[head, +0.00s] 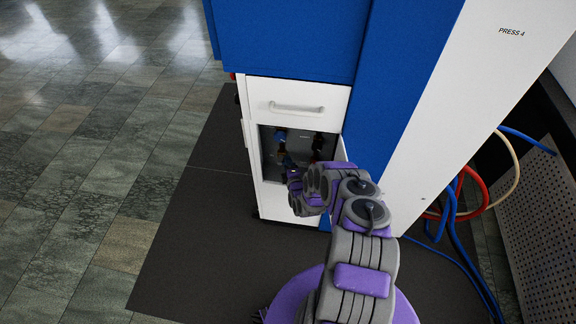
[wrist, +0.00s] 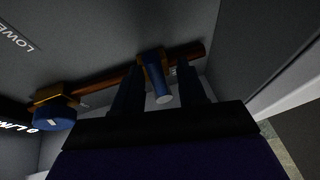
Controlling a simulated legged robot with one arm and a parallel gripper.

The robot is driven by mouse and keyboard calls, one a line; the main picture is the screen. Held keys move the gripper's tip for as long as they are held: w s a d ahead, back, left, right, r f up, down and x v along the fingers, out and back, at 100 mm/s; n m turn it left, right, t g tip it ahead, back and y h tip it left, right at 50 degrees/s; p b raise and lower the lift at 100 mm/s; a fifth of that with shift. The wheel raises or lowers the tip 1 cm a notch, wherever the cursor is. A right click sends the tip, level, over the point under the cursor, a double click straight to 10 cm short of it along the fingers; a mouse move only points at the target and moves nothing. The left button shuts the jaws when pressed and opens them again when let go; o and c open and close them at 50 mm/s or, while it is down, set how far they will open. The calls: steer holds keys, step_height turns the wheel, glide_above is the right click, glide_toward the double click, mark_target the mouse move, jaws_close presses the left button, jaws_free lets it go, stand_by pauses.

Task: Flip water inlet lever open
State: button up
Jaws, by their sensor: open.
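In the wrist view, a blue lever (wrist: 159,82) on a brass valve body points toward me from a copper pipe (wrist: 188,56). My gripper (wrist: 158,68) is open, with one dark finger on each side of this lever; whether they touch it I cannot tell. A second valve with a blue handle (wrist: 53,119) is on the same pipe at the left. No readable label shows which one is the water inlet. In the head view, my gripper (head: 292,176) reaches into the cabinet opening (head: 270,165), where small valves show dimly; my arm hides part of it.
The white cabinet (head: 285,213) has a drawer with a handle (head: 296,107) above the opening. The blue press (head: 300,40) and a white panel (head: 470,80) rise above and right. Hoses (head: 468,190) hang at the right. The floor at left is clear.

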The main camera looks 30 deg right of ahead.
steer(key=shift+d+f, duration=0.1)
steer(key=shift+d, duration=0.7)
steer(key=shift+c, duration=0.3)
steer(key=shift+a, duration=0.55)
steer(key=c, duration=0.6)
jaws_close()
steer(key=shift+d, duration=0.15)
steer(key=shift+d, duration=0.1)
